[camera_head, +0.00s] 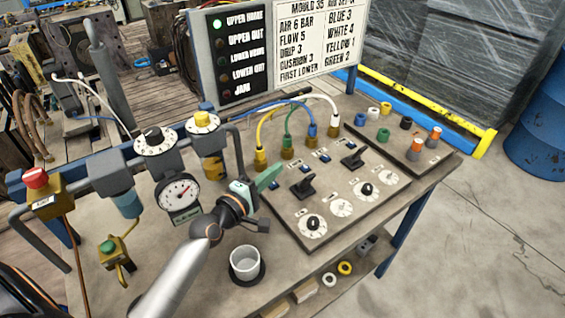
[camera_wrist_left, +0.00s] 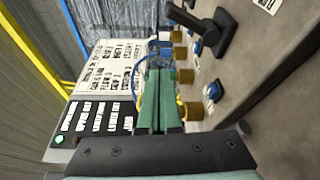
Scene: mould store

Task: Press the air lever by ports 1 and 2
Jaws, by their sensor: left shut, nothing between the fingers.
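The near black air lever (camera_head: 303,187) stands on the grey panel in front of the brass ports with the yellow (camera_head: 260,155) and green (camera_head: 287,152) hoses. The far black lever (camera_head: 353,157) stands in front of the blue and white hose ports. My left gripper (camera_head: 268,177) is shut and empty, its green fingers left of the near lever and apart from it. In the left wrist view the fingers (camera_wrist_left: 158,100) point toward the row of brass ports, and one black lever (camera_wrist_left: 200,32) shows at the top right. My right gripper is out of view.
Dials (camera_head: 313,224) lie in front of the levers. A white cup (camera_head: 245,262) stands below my left wrist. A gauge (camera_head: 178,192) and regulator knobs are on the left. The sign (camera_head: 315,40) reads yellow 1, green 2; the top lamp (camera_head: 217,24) is lit.

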